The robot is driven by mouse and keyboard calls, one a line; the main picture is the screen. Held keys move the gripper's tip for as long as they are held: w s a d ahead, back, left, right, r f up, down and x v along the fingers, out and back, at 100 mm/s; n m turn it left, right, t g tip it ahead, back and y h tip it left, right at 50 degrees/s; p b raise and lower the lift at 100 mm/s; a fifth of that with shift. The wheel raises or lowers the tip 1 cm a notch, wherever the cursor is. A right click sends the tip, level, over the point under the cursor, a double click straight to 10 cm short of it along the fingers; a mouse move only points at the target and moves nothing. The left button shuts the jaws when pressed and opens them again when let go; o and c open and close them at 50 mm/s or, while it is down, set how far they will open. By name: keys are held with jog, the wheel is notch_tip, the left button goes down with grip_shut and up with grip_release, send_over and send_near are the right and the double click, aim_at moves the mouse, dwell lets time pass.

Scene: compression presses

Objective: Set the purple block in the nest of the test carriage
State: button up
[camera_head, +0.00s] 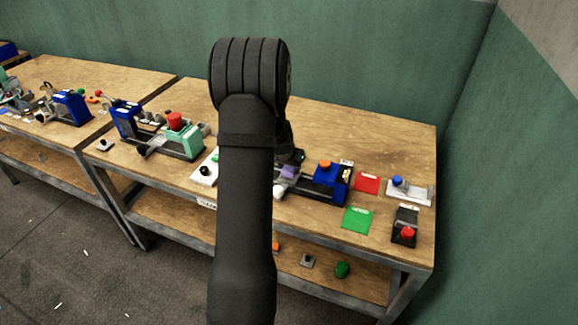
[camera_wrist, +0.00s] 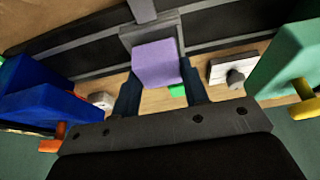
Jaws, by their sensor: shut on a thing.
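The purple block (camera_wrist: 155,63) is between the two fingers of my gripper (camera_wrist: 160,92) in the wrist view, and my gripper is shut on it. In the head view the purple block (camera_head: 288,172) shows just right of my arm, below the dark gripper. The grey test carriage (camera_wrist: 150,28) shows right around the block in the wrist view, on a dark rail. The block covers most of the nest, so I cannot tell whether it rests on the nest floor or is just above it. My arm hides the left part of this press in the head view.
A blue press head (camera_head: 328,176) with an orange knob stands right of the block. A mint-green press part (camera_head: 190,138) stands left. Red (camera_head: 367,182) and green (camera_head: 357,219) mats, a blue-knobbed fixture (camera_head: 410,190) and a red-button box (camera_head: 405,228) occupy the right end.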

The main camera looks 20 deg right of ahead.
jog(key=shift+f, duration=0.65)
jog(key=o, duration=1)
jog(key=v, duration=1.7)
jog(key=shift+a+r, duration=0.1)
jog(key=shift+r, duration=0.05)
jog(key=x, duration=1.7)
